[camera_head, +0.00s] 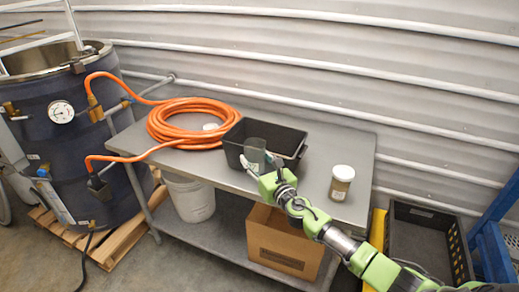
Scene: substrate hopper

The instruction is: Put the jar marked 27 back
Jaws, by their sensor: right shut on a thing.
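A jar (341,184) with a white lid and brown contents stands upright on the right part of the grey metal table (345,140). Its label is too small to read, so I cannot tell its number. My right gripper (260,162) is at the near side of the black bin (287,138), left of this jar. It is shut on a translucent grey vessel (254,148), which overlaps the bin in the picture. I cannot tell whether the vessel is inside the bin or in front of it. My left gripper is out of view.
A coiled orange hose (175,128) lies on the table's left, with a white round object (210,127) inside it. A dark drum (65,130) stands left. A bucket (190,199) and cardboard box (280,240) sit below. A black crate (455,245) stands right.

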